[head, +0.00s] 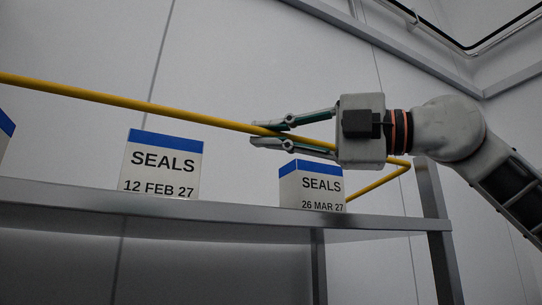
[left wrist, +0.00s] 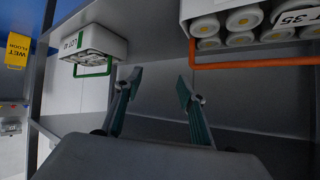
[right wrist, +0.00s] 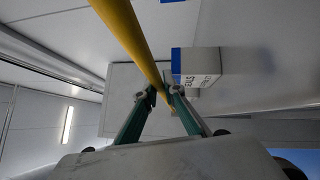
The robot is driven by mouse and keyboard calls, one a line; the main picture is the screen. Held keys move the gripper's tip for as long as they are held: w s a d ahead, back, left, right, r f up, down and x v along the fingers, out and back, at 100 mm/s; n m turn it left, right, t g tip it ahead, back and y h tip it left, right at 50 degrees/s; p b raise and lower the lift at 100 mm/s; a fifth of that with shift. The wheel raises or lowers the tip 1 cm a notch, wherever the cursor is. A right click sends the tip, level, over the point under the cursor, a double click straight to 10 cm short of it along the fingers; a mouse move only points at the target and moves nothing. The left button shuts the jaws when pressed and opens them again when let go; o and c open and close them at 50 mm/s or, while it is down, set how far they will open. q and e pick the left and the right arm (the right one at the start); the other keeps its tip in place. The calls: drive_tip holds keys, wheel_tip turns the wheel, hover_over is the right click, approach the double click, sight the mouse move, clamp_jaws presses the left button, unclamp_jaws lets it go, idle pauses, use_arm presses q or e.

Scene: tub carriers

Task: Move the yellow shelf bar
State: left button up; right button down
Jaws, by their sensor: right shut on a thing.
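The yellow shelf bar (head: 130,102) runs across the front of a grey shelf (head: 220,213). Its right end bends back down near the shelf's right end; its left end is out of the head view. My right gripper (head: 252,134) is shut on the bar towards its right part. In the right wrist view the bar (right wrist: 124,32) passes between the fingertips (right wrist: 160,92). My left gripper (left wrist: 159,82) shows only in the left wrist view, with its fingers apart and nothing between them.
Two white boxes marked SEALS, 12 FEB 27 (head: 160,168) and 26 MAR 27 (head: 311,186), stand on the shelf behind the bar.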

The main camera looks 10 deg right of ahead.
use_arm(q)
drive_tip(key=a+r+p, duration=0.1)
drive_tip(key=p, duration=0.1)
drive_tip(key=s+p, duration=0.1)
drive_tip(key=shift+a+r+y+p, duration=0.4)
use_arm(e)
drive_tip(key=w+a+r, duration=0.1)
drive_tip(key=w+r, duration=0.2)
drive_tip(key=r, duration=0.6)
drive_tip(key=shift+r, duration=0.3)
use_arm(q)
drive_tip(key=shift+d+r, duration=0.1)
use_arm(e)
drive_tip(key=shift+w, duration=0.1)
